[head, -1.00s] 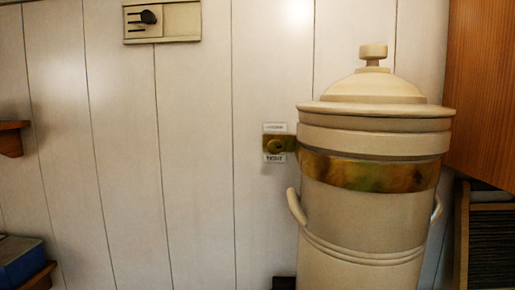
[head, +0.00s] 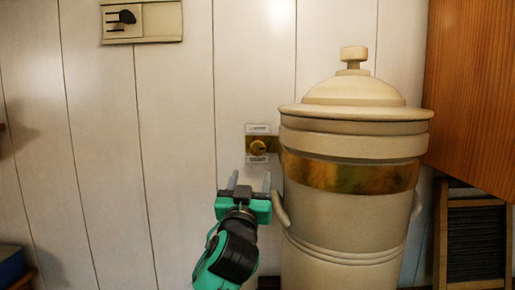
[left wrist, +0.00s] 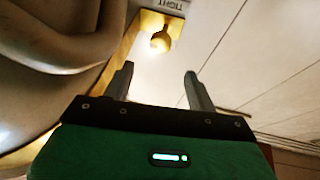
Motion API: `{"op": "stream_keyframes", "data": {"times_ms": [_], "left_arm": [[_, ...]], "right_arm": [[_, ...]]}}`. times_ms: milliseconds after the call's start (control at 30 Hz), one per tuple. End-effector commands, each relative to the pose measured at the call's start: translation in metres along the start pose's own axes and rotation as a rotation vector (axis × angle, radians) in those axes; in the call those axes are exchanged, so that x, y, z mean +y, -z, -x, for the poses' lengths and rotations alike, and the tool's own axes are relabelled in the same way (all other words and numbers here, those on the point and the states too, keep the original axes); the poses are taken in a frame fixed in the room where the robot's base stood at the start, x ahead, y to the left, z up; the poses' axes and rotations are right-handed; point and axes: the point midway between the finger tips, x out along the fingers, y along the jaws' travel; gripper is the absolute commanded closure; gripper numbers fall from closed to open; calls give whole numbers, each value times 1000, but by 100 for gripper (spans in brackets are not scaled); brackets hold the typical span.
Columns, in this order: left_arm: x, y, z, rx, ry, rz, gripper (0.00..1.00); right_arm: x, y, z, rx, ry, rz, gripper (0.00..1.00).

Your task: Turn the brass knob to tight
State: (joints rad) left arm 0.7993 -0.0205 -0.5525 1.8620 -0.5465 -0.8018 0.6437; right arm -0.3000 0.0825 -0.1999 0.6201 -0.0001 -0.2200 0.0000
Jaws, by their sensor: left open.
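The brass knob (head: 258,147) sits on a small brass plate on the white plank wall, just left of the big cream canister. My right gripper is not in view.
The lidded canister (head: 350,215) stands close to the right of the knob, held by a brass band (head: 350,174); its left handle (head: 280,209) is beside my left gripper. A wooden cabinet (head: 470,90) is at the right.

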Motion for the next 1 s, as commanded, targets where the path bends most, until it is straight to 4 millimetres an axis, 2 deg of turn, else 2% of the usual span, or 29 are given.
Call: {"op": "stream_keyframes", "data": {"times_ms": [400, 600, 800, 1000], "left_arm": [[-1, 3, -77, -5, 2, -4, 43], [-1, 2, -108, -4, 2, -5, 43], [-1, -1, -126, -4, 2, -4, 43], [-1, -2, -130, -4, 1, -2, 43]], "right_arm": [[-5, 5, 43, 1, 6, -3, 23], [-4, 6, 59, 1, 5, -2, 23], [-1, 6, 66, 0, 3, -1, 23], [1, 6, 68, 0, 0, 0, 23]]}}
